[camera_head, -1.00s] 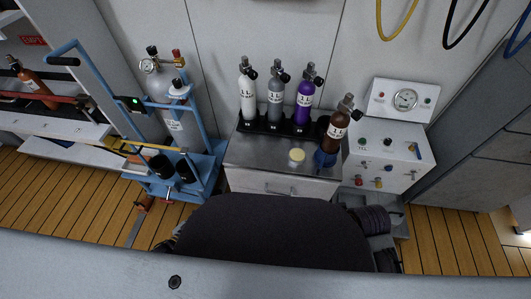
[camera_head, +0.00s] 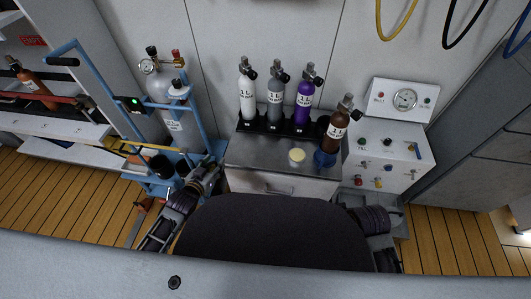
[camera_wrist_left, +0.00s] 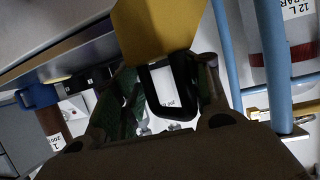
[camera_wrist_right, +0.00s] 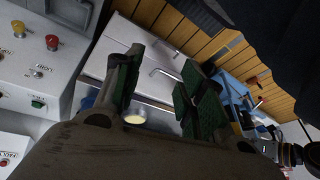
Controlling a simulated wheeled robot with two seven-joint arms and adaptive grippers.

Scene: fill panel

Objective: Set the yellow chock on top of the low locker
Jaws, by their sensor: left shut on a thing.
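The low locker (camera_head: 245,157) stands in the middle of the head view, with a bare metal top and a drawer front. My left gripper (camera_head: 212,168) is at the locker's left front corner, beside the blue trolley. In the left wrist view it is shut on the yellow chock (camera_wrist_left: 155,28), with a black U-shaped part (camera_wrist_left: 170,92) between the fingers. The chock cannot be made out in the head view. My right gripper (camera_wrist_right: 158,90) is open and empty in its wrist view, with the locker front beyond it. It is hidden in the head view.
A rack with white, grey and purple cylinders (camera_head: 275,103) lines the locker's back. A brown cylinder (camera_head: 337,130) in a blue holder (camera_head: 325,158) stands right, near a pale yellow disc (camera_head: 297,155). The blue trolley (camera_head: 205,125) is left, a white control panel (camera_head: 385,150) right. The locker top's left front is clear.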

